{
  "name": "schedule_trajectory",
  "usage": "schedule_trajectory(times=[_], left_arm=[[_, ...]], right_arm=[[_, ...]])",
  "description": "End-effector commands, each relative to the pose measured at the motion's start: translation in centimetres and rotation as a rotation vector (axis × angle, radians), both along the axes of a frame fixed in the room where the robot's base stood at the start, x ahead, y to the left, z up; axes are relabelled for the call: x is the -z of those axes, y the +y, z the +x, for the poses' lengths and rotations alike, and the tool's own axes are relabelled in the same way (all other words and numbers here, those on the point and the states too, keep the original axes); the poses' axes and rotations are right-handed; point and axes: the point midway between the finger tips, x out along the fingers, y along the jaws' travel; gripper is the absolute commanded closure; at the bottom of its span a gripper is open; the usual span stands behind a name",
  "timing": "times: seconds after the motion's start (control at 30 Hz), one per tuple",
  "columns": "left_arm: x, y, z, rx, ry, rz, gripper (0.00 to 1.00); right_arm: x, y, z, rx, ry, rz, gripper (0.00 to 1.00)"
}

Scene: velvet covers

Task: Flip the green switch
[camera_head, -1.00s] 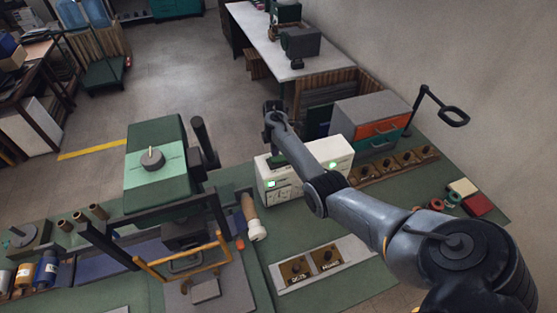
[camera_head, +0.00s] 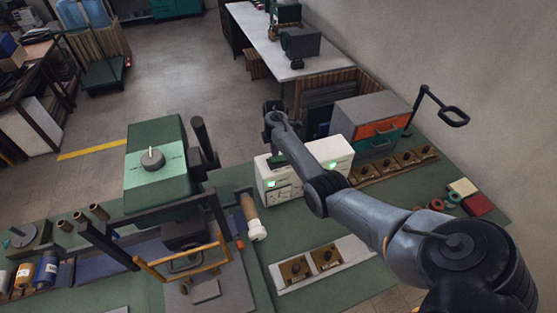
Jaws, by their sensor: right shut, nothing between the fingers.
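A white box (camera_head: 300,190) stands on the green bench top, with a small lit green patch (camera_head: 271,184) at its left front and another lit green patch (camera_head: 331,166) further right. I cannot tell which green part is the switch. A dark green piece (camera_head: 277,160) shows at the box's top left edge. My right arm reaches in from the lower right and crosses in front of the box, hiding its middle. My right gripper (camera_head: 271,110) is at the arm's far end, above and behind the box in the picture, shut and empty. Contact with the box cannot be seen. My left gripper is out of view.
A green press (camera_head: 155,185) with a dial stands left of the box, beside a white-and-tan cylinder (camera_head: 252,220). A grey cabinet (camera_head: 370,110) with coloured drawers and a row of dark knobs (camera_head: 395,163) stand to the right. A knob panel (camera_head: 322,262) lies in front.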

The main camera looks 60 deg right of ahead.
Motion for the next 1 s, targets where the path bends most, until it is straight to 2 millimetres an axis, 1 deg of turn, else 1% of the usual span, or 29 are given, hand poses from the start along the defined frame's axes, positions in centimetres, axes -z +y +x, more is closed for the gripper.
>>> schedule_trajectory(times=[0.57,1.0], left_arm=[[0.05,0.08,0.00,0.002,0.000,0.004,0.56],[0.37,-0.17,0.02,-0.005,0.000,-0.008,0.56]], right_arm=[[0.06,0.00,0.00,0.000,0.000,0.000,1.00],[0.66,0.01,-0.01,0.001,0.000,0.000,1.00]])
